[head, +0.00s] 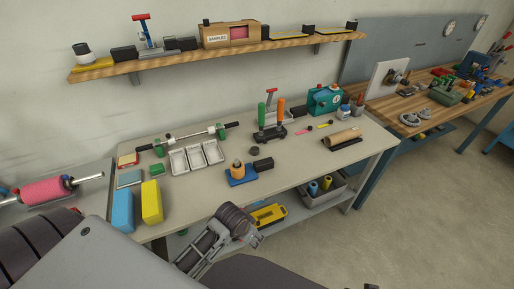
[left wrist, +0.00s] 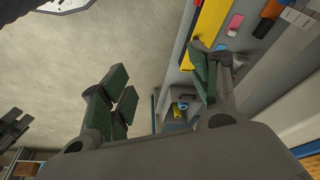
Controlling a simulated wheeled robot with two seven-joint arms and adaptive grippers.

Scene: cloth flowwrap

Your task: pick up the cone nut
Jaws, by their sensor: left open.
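I cannot pick out the cone nut for certain. A small dark round part (head: 254,151) lies on the bench top near the middle, and it may be the nut. A shaft with green and white end pieces (head: 190,138) lies at the back left of the bench. My left gripper (head: 252,240) is below and in front of the bench's front edge, apart from everything on it. In the left wrist view its green-padded fingers (left wrist: 165,92) stand wide apart with nothing between them. My right gripper is not in view.
The bench (head: 300,172) carries white trays (head: 197,157), a blue stand (head: 240,174), a tool rack (head: 270,130) and blue and yellow blocks (head: 151,203). A yellow case (head: 268,215) sits on the lower shelf. The bench top's front right is clear.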

